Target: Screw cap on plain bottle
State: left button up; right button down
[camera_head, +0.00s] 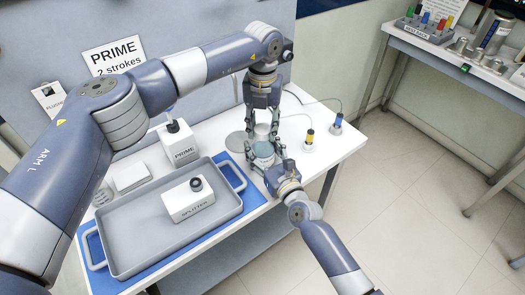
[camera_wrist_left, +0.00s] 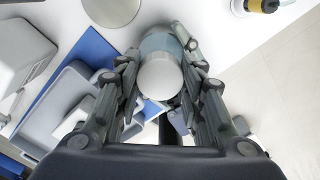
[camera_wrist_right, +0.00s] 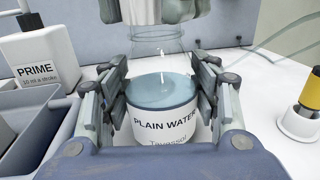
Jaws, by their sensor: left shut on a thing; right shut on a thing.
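The plain bottle, labelled "PLAIN WATER" (camera_wrist_right: 165,122), is clear with pale blue liquid and stands upright. My right gripper (camera_wrist_right: 165,105) is shut around its body. In the head view the bottle (camera_head: 263,152) is at the table's front right edge. My left gripper (camera_head: 262,132) points down from above and is shut on the white cap (camera_wrist_left: 160,78), over the bottle's top. In the right wrist view the left fingers hang at the upper edge, above the clear neck. Whether the cap touches the neck is hard to tell.
A grey tray (camera_head: 125,240) with a white SPLITTER box (camera_head: 188,203) lies on a blue mat at left. The PRIME bottle (camera_head: 179,145) stands behind it. Yellow-topped (camera_head: 309,141) and blue-topped (camera_head: 336,124) items with cables are at right. A grey disc lies beside the grippers.

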pick_arm(q)
jog(key=m, duration=1.6)
jog(key=shift+m, duration=0.4)
jog(key=m, duration=1.4)
jog(key=shift+f, duration=0.1)
jog(key=o, duration=1.2)
